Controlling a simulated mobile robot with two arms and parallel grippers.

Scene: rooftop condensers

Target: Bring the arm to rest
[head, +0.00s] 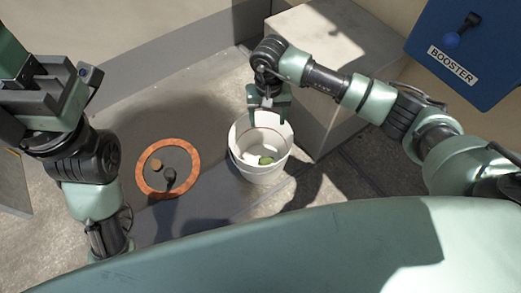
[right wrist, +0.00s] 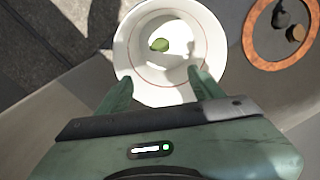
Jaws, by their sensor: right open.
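My right arm reaches in from the right in the head view. Its gripper (head: 267,119) is open and empty, pointing down above the white bucket (head: 262,176). In the right wrist view the two fingers of the gripper (right wrist: 160,80) are spread apart over the near part of the bucket (right wrist: 140,82). A green object (head: 266,160) lies inside the bucket, and it also shows in the right wrist view (right wrist: 159,45), clear of the fingers. My left arm is folded up at the left edge; its gripper (head: 42,92) is only partly visible, and its opening is unclear.
A copper-coloured ring (head: 141,172) lies left of the bucket, with a brown round piece (head: 156,164) and a dark piece (head: 169,175) inside. A pale block (head: 325,60) stands right of the bucket. A blue BOOSTER box (head: 480,50) with a lever is at upper right.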

